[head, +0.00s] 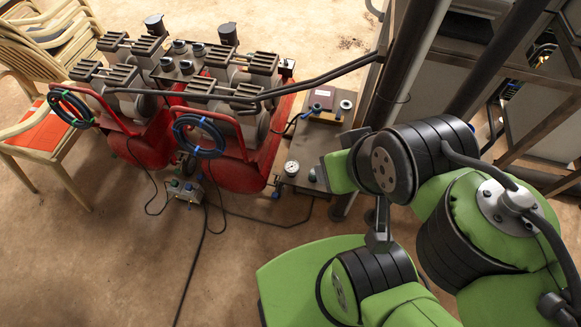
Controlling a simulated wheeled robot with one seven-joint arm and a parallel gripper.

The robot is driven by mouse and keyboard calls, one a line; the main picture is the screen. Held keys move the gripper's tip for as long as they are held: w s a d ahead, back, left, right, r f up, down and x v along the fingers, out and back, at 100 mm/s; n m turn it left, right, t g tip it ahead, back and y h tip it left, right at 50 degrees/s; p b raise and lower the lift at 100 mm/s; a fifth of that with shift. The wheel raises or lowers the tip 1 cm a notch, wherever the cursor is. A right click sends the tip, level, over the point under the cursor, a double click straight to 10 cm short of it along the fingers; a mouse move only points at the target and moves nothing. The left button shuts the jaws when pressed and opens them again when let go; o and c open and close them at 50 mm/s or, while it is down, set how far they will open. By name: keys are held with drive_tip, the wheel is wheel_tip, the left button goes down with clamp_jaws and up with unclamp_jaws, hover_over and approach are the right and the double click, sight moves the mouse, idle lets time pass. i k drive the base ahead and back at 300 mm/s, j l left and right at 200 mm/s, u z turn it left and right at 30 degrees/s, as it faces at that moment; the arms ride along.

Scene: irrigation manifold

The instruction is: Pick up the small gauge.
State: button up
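The small gauge (291,168) has a round white dial with a dark rim. It is at the left edge of a grey panel or plate, right of the red compressors and left of my green arm. Small fittings lie just below it. My arm fills the lower right of the head view, and its nearest green part is a little to the right of the gauge. I cannot make out my gripper's fingers in this view. The gauge's face is unobstructed.
Red twin compressors (237,172) with blue coiled hoses (200,137) stand left of the gauge. A small control box (184,190) with cables lies on the floor. A dark slanting post (405,65) and metal frames stand at right. Stacked chairs (45,115) are at far left. Lower-left floor is mostly clear.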

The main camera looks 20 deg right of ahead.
sight(292, 168)
drive_tip(key=i+j+u, duration=0.2)
drive_tip(key=u, duration=0.15)
drive_tip(key=i+j+u, duration=0.25)
drive_tip(key=u, duration=0.15)
drive_tip(key=i+j+u, duration=0.1)
drive_tip(key=i+u, duration=0.25)
drive_tip(key=k, duration=0.05)
